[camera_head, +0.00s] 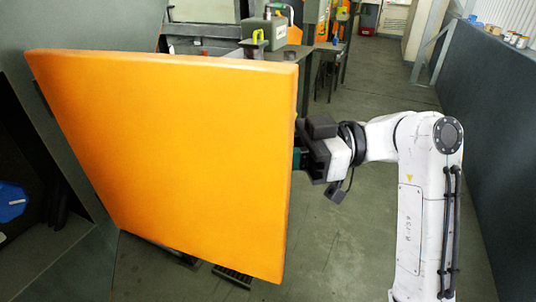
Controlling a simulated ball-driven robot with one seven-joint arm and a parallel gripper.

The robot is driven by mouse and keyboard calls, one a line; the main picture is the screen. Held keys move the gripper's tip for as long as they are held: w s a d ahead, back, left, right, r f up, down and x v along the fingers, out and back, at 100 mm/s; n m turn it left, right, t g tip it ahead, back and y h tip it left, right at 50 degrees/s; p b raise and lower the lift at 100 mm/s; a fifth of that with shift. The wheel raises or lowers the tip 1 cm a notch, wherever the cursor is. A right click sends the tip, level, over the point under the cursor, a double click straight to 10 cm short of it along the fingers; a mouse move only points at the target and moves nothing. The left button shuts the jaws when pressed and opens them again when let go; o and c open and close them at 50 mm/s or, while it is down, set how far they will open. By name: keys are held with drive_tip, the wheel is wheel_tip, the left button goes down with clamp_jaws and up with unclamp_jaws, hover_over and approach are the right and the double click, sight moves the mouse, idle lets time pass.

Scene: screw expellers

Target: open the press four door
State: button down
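The orange press door (175,160) stands swung out from the dark grey machine body, with its broad face toward the camera. A dark opening (35,175) shows to its left. My gripper (300,158) is at the door's right edge, about mid-height. Its fingers are mostly hidden behind the door edge, so I cannot tell whether they are closed on anything. No handle is visible on the face toward me.
A blue part (12,202) sits inside the opening at left. A workbench (310,50) with a grey-green box (265,33) stands behind the door. A dark low wall (490,95) runs along the right. Clear green floor (385,85) lies between.

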drive_tip(key=shift+s+a, duration=0.1)
drive_tip(key=shift+a, duration=0.35)
drive_tip(key=c, duration=1.5)
unclamp_jaws()
drive_tip(key=shift+o, duration=1)
drive_tip(key=shift+s+a+g, duration=0.1)
drive_tip(key=shift+a+g, duration=0.2)
drive_tip(key=shift+o, duration=0.6)
drive_tip(key=v, duration=1.1)
drive_tip(key=shift+d+r, duration=0.1)
